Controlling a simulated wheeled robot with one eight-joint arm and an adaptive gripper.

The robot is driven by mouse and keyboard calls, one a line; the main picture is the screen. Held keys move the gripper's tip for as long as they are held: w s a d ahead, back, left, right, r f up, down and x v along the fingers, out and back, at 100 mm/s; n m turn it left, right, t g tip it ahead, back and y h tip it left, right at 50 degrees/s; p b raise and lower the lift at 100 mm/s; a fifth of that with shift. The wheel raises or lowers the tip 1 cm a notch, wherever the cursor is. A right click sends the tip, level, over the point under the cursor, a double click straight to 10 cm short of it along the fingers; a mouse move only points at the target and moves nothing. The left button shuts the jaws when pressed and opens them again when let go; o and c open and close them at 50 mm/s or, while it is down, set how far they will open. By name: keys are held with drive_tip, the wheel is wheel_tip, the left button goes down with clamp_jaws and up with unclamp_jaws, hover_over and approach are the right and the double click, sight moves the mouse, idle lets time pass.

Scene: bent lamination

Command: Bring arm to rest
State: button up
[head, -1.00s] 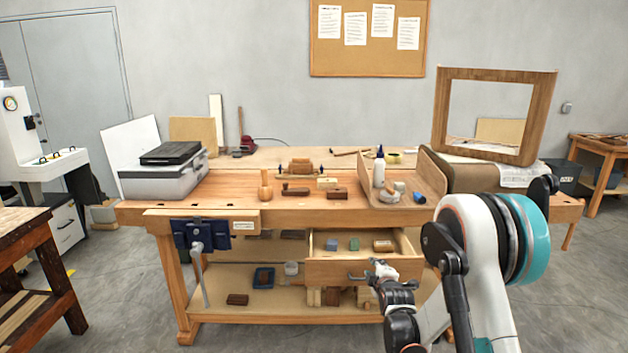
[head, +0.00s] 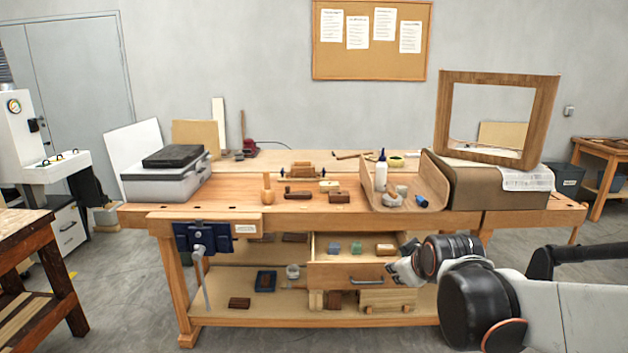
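My gripper (head: 401,272) is in front of the workbench, just right of the pulled-out drawer (head: 335,275) and its metal handle. My arm comes in from the right edge of the head view. The gripper is small and partly hidden by my wrist, so I cannot tell whether its fingers are open or shut. I see nothing held in it. The drawer stands open and holds a blue-grey block (head: 333,248), a green block (head: 356,247) and a wooden block (head: 385,249).
The workbench (head: 230,190) carries a bent wooden tray (head: 433,180) with a glue bottle (head: 381,172), planes and a grey case (head: 165,184). A blue vise (head: 203,237) juts from its front left. A wooden frame (head: 447,110) stands at the right.

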drive_tip(key=s+f+m+g, duration=0.2)
drive_tip(key=s+m, duration=0.4)
drive_tip(key=s, duration=1.9)
drive_tip(key=shift+f+g, duration=0.15)
drive_tip(key=shift+g, duration=0.45)
drive_tip(key=shift+w, duration=0.1)
